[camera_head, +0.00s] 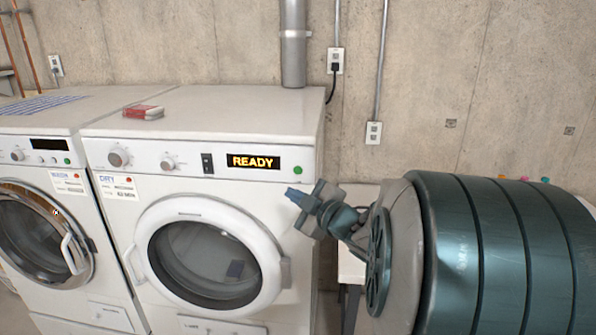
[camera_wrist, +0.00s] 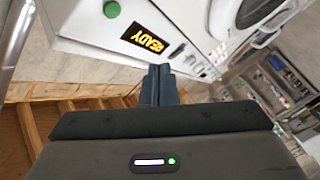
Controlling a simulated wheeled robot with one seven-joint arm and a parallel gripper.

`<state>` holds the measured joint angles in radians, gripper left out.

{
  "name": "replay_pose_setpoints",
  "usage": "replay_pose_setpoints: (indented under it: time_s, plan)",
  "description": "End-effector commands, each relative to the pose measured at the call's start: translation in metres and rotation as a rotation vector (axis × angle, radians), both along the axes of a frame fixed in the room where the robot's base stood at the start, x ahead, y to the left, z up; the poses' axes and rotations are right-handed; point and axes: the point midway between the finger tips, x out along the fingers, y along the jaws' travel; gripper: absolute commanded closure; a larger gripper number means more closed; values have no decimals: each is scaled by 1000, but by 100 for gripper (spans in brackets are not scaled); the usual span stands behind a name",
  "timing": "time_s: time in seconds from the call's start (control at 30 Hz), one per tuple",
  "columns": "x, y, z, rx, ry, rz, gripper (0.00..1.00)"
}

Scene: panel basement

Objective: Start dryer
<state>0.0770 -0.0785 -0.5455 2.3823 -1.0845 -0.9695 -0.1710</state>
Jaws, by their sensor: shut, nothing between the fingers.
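The dryer (camera_head: 220,200) is the white front-loading machine at the middle, with a "DRY" label and a closed round door (camera_head: 205,258). Its display (camera_head: 253,161) reads "READY" in lit orange letters; the display also shows in the wrist view (camera_wrist: 152,39). A green button (camera_head: 297,170) sits right of the display, and it shows at the upper left in the wrist view (camera_wrist: 111,9). A dark rocker switch (camera_head: 207,163) is left of the display. My gripper (camera_head: 293,193) is shut and empty, just below the green button in the head view. I cannot tell whether it touches the dryer.
A washer (camera_head: 40,200) with a round door stands to the left. A white surface (camera_head: 352,265) stands right of the dryer, partly hidden by my arm. A concrete wall (camera_head: 420,80) with outlets is behind.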

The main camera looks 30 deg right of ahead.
Motion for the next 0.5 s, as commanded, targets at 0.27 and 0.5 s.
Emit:
replay_pose_setpoints:
  time_s: [0.27,0.5]
  plan:
    - [31,-21,0,-3,3,-1,100]
    - [56,-38,-1,-3,1,-1,100]
